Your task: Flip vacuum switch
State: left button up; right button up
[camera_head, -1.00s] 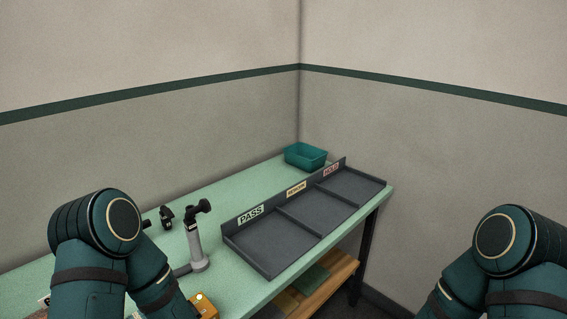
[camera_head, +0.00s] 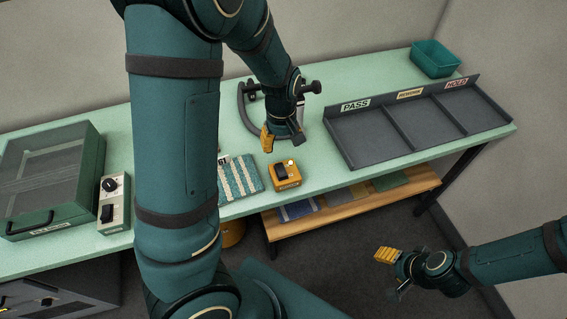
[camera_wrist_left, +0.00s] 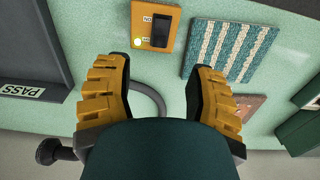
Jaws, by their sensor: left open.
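The vacuum switch is a small orange box (camera_head: 285,176) with a black rocker and a small bright lamp, on the green table near its front edge. In the left wrist view the orange box (camera_wrist_left: 153,27) shows at the top centre, beyond my fingertips. Which way the rocker is tipped I cannot tell. My left gripper (camera_head: 282,142) is open and empty, pointing down, just behind the box and apart from it. Its two yellow-padded fingers (camera_wrist_left: 162,72) are spread wide in the wrist view.
A striped teal swatch (camera_head: 243,177) lies left of the box, partly behind my left arm. A grey sorting tray (camera_head: 385,148) with PASS, REWORK and HOLD labels is at the right. A dark stand (camera_head: 314,87) is close behind my left gripper. A dial box (camera_head: 114,203) sits left.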

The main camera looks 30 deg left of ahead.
aim_at(281, 171)
pick_arm(q)
notch_tip(281, 171, down, 13)
jog(key=shift+a+f+b, duration=0.1)
jog(key=shift+a+b, duration=0.05)
jog(key=shift+b, duration=0.85)
jog(key=shift+o, duration=0.2)
grip_shut()
